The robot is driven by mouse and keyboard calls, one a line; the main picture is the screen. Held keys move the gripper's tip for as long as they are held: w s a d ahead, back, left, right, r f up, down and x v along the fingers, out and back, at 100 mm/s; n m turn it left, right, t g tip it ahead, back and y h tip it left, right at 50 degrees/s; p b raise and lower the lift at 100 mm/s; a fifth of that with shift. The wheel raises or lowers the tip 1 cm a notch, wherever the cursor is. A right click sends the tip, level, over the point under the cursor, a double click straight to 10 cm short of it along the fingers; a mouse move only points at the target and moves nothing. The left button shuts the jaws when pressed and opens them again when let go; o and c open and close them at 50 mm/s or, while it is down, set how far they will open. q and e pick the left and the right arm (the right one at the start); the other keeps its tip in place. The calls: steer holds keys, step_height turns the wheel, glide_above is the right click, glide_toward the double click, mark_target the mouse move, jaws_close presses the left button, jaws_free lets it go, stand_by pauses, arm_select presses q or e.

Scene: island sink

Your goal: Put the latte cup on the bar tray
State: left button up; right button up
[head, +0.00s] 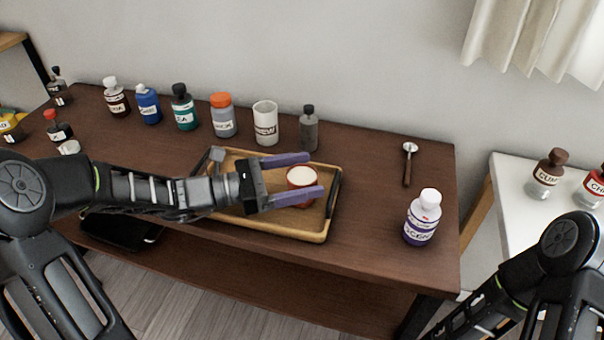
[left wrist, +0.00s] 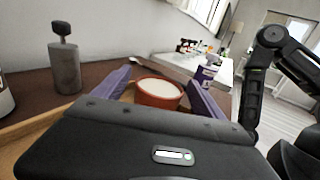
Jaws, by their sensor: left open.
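The latte cup (head: 302,181), red with a pale top, stands upright on the wooden bar tray (head: 318,233), toward its right side. My left gripper (head: 305,177) is open, with one purple finger on each side of the cup. The left wrist view also shows the cup (left wrist: 158,92) between the spread fingers (left wrist: 160,88). I cannot tell whether either finger touches it. My left arm and gripper hide the left part of the tray. My right arm shows at the lower right, but its gripper is out of view.
Several bottles and jars, including an orange-lidded jar (head: 223,115), a white canister (head: 265,122) and a grey bottle (head: 308,128), line the back. A purple-white bottle (head: 422,218) and a spoon (head: 408,165) are at right. Table surface between them and the tray is clear.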

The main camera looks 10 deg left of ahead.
arm_select(q)
steer(key=shift+r, duration=0.15)
steer(key=v, duration=1)
steer(key=shift+p, duration=0.35)
steer(key=shift+s+a+p, duration=0.15)
steer(key=shift+a+p, duration=0.15)
steer(key=shift+a, duration=0.05)
steer(key=shift+s+a, duration=0.35)
steer(key=shift+a, duration=0.2)
